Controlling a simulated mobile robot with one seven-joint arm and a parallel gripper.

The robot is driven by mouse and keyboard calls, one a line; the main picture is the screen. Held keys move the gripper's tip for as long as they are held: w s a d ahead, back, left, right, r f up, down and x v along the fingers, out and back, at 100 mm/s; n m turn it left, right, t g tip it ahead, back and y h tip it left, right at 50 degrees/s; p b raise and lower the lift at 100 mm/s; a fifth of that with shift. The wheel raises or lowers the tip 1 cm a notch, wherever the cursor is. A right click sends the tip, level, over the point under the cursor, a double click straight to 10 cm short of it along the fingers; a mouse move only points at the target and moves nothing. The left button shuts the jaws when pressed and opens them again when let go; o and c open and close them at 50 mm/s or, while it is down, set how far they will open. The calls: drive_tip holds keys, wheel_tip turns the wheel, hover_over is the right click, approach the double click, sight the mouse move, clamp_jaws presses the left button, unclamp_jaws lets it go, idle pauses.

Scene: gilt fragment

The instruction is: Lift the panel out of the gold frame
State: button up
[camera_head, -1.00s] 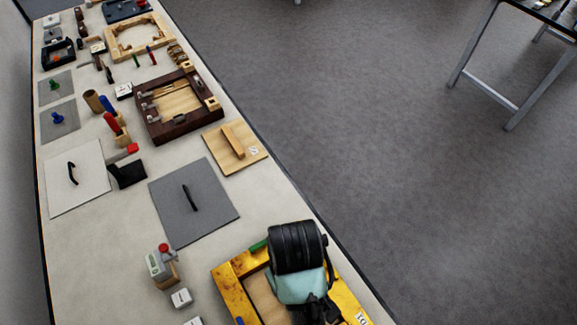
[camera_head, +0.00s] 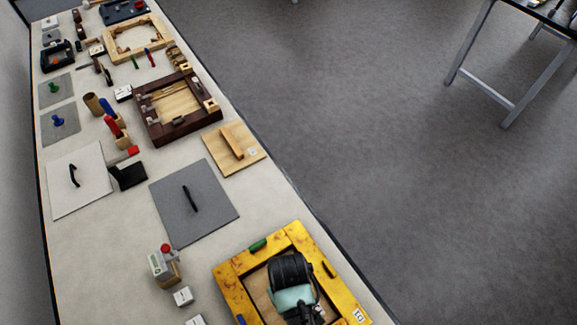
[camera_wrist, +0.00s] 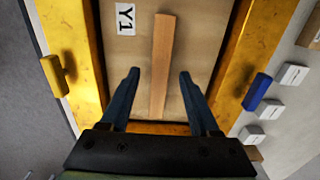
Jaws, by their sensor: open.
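The gold frame (camera_head: 228,288) lies at the bottom of the head view, near the bench's right edge. Its yellow rails also fill both sides of the wrist view (camera_wrist: 72,30). The light wooden panel (camera_wrist: 205,45) lies inside the frame, with a white Y1 label and a raised wooden bar handle (camera_wrist: 162,50). The panel shows in the head view (camera_head: 260,291), partly covered by my arm. My gripper (camera_wrist: 157,74) is open, with one finger on each side of the bar in the wrist view. I cannot tell how high the fingertips are above the panel.
A green block (camera_head: 258,245), a yellow block (camera_wrist: 54,76) and a blue block (camera_wrist: 257,92) sit on the frame's rails. A grey sheet (camera_head: 190,215) and a small wooden board with a bar (camera_head: 238,158) lie farther along. A dark frame (camera_head: 150,122) stands beyond. Small white blocks (camera_head: 183,297) lie left.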

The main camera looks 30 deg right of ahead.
drive_tip(key=shift+f, duration=0.4)
clamp_jaws()
